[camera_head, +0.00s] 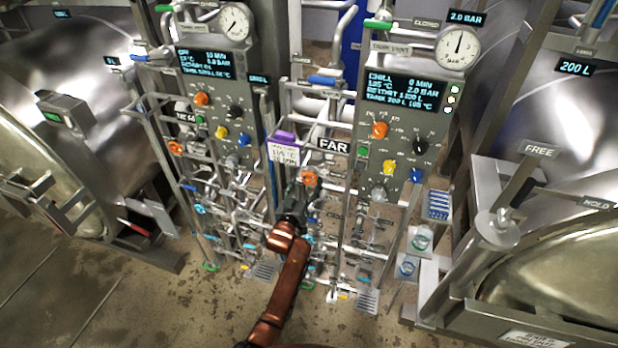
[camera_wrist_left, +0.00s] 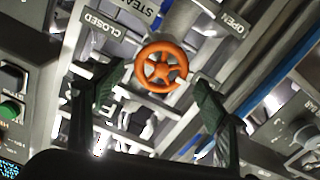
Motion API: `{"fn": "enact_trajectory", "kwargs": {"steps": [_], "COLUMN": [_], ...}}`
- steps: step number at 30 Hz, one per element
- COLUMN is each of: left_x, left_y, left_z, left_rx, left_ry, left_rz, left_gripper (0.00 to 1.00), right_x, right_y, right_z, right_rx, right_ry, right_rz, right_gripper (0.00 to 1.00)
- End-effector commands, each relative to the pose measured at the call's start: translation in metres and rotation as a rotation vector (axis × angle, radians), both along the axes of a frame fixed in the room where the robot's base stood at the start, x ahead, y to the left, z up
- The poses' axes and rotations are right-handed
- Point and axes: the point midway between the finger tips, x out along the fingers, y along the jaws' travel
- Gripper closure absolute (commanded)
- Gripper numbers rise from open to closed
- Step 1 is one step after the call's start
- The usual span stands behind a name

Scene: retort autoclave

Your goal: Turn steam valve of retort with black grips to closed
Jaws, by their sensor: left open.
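An orange, spoked steam valve handwheel (camera_wrist_left: 161,66) is in the upper middle of the left wrist view, with a CLOSED plate (camera_wrist_left: 100,28) to its left and an OPEN plate (camera_wrist_left: 231,20) to its right. A partly cut-off STEAM label is above. In the head view the handwheel (camera_head: 311,179) is just beyond my left gripper (camera_head: 297,192). My left gripper (camera_wrist_left: 157,82) is open, its dark fingers on either side of the wheel's lower part with gaps visible; contact cannot be told. I cannot make out black grips on either retort. My right gripper is not in view.
Two control panels with screens (camera_head: 402,92) and gauges (camera_head: 457,47) stand behind, close to pipes and levers. Another orange handwheel (camera_head: 176,148) is at the left panel. Large steel retorts (camera_head: 88,75) flank both sides. Open floor (camera_head: 60,290) is at the lower left.

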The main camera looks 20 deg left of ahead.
Motion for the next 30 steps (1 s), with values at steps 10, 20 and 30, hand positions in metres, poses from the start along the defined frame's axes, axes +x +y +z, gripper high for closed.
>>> {"fn": "enact_trajectory", "kwargs": {"steps": [10, 20, 30], "left_x": [0.029, 0.030, 0.030], "left_y": [-0.001, -0.001, -0.001], "left_z": [-0.001, -0.001, -0.001], "left_rx": [-0.001, 0.000, 0.000], "left_ry": [0.001, 0.001, 0.001], "left_rz": [0.001, 0.000, 0.000], "left_gripper": [0.34, 0.39, 0.63], "right_x": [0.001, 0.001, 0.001], "right_y": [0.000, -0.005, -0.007], "right_z": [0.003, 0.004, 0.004], "right_rx": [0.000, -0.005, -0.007], "right_ry": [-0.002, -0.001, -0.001], "right_rz": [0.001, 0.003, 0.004], "right_gripper": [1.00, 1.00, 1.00]}}
